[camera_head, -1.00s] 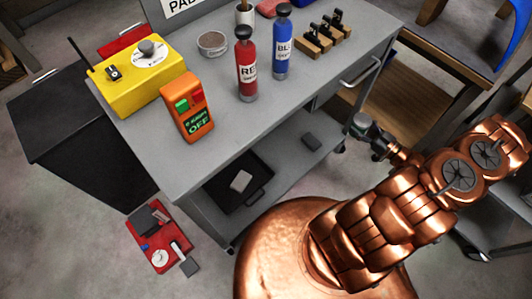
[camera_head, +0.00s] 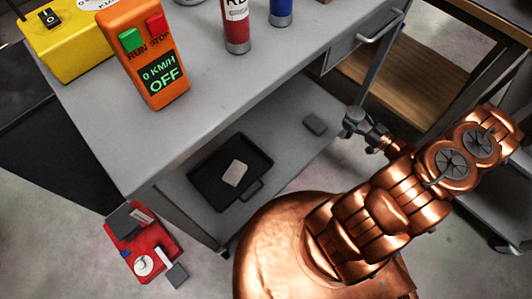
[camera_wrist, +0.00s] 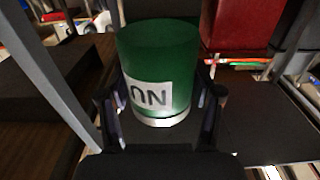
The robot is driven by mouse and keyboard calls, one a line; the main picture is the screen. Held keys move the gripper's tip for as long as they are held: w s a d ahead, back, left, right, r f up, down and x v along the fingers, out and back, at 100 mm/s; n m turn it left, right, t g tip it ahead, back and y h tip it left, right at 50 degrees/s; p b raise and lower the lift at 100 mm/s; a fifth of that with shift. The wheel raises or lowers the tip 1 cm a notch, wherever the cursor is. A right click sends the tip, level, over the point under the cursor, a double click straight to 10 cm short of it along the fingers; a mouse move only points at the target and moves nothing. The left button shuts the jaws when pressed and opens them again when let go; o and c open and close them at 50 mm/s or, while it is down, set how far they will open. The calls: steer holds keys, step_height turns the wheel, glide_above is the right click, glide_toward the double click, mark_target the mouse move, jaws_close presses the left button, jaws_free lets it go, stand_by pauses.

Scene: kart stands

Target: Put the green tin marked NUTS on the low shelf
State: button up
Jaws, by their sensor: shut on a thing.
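The green tin (camera_wrist: 158,65) fills the middle of the wrist view, with part of a white label showing the letters N and U turned over. My gripper (camera_wrist: 160,100) is shut on it, one dark finger on each side. In the head view my gripper (camera_head: 354,121) is beside the right end of the grey cart's low shelf (camera_head: 285,140); the tin cannot be made out there.
On the low shelf are a black tray (camera_head: 209,190) holding a pale block (camera_head: 234,173) and a small dark block (camera_head: 315,124). Bare shelf shows between them. A red tray (camera_head: 153,236) of parts lies on the floor. A wooden bench shelf (camera_head: 410,78) stands behind my gripper.

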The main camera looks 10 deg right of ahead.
step_height(320, 180, down, 11)
steer(key=b, duration=1)
steer(key=shift+f, duration=0.15)
steer(key=b, duration=0.5)
glide_above(332, 116)
steer(key=shift+s+f, duration=0.1)
steer(key=shift+f, duration=0.7)
step_height(332, 116, down, 4)
steer(key=shift+r+b, duration=0.25)
steer(key=shift+b, duration=0.8)
steer(key=shift+r, duration=0.1)
steer(key=o, duration=1.4)
steer(key=shift+f, duration=0.2)
